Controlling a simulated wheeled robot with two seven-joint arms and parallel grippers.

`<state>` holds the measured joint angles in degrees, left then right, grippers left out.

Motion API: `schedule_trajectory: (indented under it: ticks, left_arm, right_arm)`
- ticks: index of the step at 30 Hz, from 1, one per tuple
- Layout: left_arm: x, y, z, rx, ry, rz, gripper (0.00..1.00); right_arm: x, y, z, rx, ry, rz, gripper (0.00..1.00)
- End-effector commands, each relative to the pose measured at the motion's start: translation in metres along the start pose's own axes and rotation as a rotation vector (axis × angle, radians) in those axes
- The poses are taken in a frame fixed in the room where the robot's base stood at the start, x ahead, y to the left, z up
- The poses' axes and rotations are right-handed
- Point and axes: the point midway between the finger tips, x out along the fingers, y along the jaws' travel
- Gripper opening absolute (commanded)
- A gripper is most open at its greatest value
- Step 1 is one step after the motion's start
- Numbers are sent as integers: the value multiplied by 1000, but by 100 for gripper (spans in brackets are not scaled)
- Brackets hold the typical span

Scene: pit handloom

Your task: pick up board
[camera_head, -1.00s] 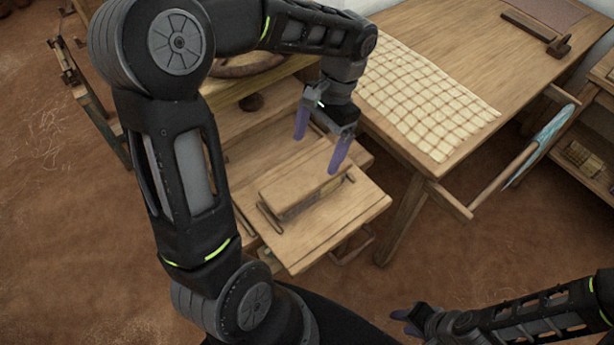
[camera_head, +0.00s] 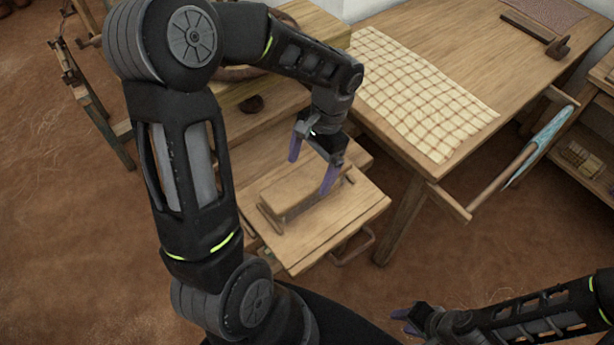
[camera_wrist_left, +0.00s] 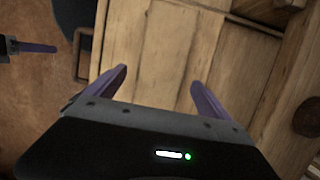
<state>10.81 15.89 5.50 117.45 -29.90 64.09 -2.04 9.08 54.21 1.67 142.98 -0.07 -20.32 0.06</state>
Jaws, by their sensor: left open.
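A light wooden board-like block (camera_head: 288,203) lies on a low wooden bench top (camera_head: 335,220) in the head view. My left gripper (camera_head: 310,174) is open and empty, its purple fingers pointing down just above the block's far side. In the left wrist view the open fingers (camera_wrist_left: 159,76) are apart over pale wood, with nothing between them touching. The board's outline is hard to separate from the bench there. My right gripper (camera_head: 407,320) is low at the bottom right of the head view, away from the bench; its jaw opening is unclear.
A table (camera_head: 470,55) with a checked cloth (camera_head: 415,95) stands to the right of the bench. A wooden frame (camera_head: 95,105) is at the upper left. A rod with blue cloth (camera_head: 540,145) sticks out at the table's right. Bare brown floor lies left and front.

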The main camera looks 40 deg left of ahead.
Motion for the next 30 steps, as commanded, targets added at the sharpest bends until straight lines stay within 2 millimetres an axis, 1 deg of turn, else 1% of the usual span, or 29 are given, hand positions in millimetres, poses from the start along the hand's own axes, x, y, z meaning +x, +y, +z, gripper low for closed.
schedule_trajectory:
  ticks: [2,5,22,23,30]
  left_arm:
    - [10,0,1,0,-3,1,93]
    - [15,0,0,-1,-1,0,93]
    - [16,0,0,-1,0,0,93]
    - [16,0,0,-1,0,0,91]
    - [16,0,0,-1,0,0,71]
  right_arm:
    - [-1,0,0,0,0,0,36]
    - [-1,0,0,0,0,0,36]
    - [-1,0,0,0,0,0,36]
    - [-1,0,0,0,0,0,36]
    - [-1,0,0,0,0,0,36]
